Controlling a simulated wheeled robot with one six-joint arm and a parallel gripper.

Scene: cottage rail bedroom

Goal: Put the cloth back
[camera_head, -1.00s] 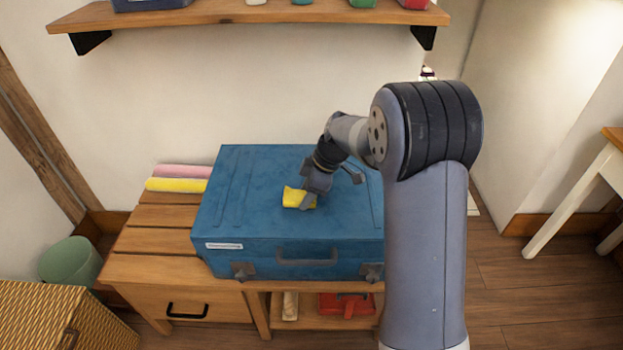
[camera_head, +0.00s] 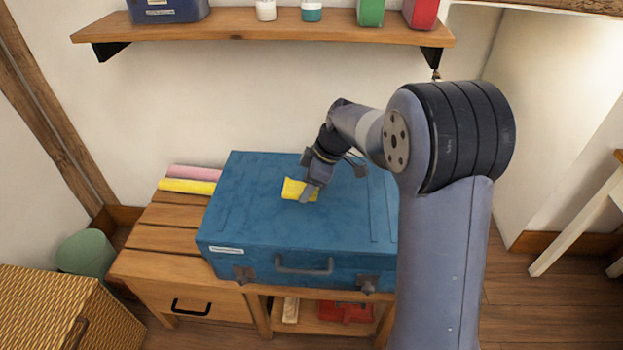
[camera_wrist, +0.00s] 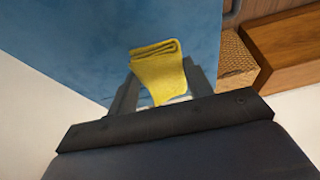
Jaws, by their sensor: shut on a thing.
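A folded yellow cloth (camera_head: 293,189) is at my gripper (camera_head: 310,195), over the lid of the blue suitcase (camera_head: 250,215). In the wrist view the cloth (camera_wrist: 158,72) sits between the two fingers of my gripper (camera_wrist: 160,85), which is shut on it. Whether the cloth touches the lid I cannot tell. The suitcase lies flat and closed on a slatted wooden bench (camera_head: 165,240). A rolled yellow cloth (camera_head: 187,187) and a rolled pink cloth (camera_head: 195,172) lie at the bench's back left, beside the suitcase.
A wall shelf (camera_head: 260,33) with a blue bin, small jars, and green and red containers hangs above. A wicker box (camera_head: 60,310) and a green bin (camera_head: 85,252) stand at left. A red item (camera_head: 345,312) is under the bench. Bench slats left of the suitcase are bare.

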